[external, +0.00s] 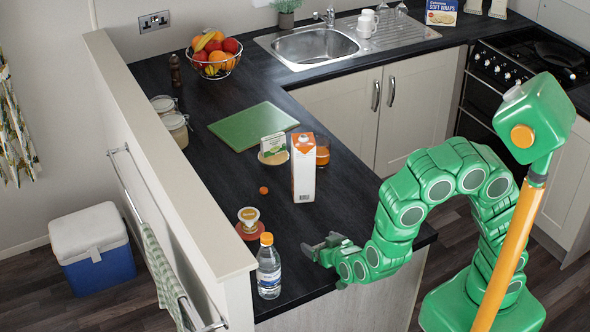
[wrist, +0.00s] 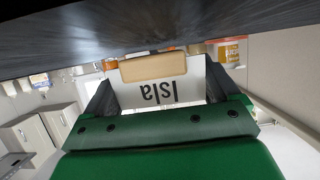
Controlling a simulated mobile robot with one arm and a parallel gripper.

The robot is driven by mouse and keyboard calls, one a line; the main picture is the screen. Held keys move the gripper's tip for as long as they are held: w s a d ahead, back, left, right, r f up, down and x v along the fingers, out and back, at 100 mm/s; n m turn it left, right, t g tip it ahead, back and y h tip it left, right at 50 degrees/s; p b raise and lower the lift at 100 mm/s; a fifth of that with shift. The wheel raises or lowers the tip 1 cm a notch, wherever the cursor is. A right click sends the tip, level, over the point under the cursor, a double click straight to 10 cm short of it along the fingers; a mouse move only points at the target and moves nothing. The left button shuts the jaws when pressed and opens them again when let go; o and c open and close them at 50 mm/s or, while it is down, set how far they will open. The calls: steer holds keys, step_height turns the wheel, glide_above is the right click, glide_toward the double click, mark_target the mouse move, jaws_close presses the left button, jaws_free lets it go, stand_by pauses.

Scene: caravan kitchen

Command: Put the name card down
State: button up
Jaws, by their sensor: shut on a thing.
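The name card (wrist: 150,95) is white with "Isla" in dark letters and has a light wooden foot (wrist: 153,67). In the wrist view it appears upside down, with its foot towards the dark worktop (wrist: 120,30). My gripper (wrist: 160,88) is shut on the card, one finger at each side. In the external view my gripper (external: 325,247) is low at the worktop's near end, right of the water bottle. The card cannot be made out there. I cannot tell whether its foot touches the worktop.
The water bottle (external: 268,268) stands close left of my gripper. Bare worktop lies between carton and gripper.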

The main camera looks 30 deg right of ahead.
steer(key=shift+f, duration=0.4)
steer(key=o, duration=0.8)
steer(key=shift+c, duration=0.2)
steer(key=shift+r, duration=0.15)
steer(key=shift+r, duration=3.85)
steer(key=w+a+r, duration=0.1)
steer(key=w+r, duration=0.3)
steer(key=w, duration=0.9)
steer(key=w+a+r, duration=0.2)
steer(key=w+r, duration=0.3)
steer(key=w, duration=0.8)
steer(key=shift+w+a, duration=0.2)
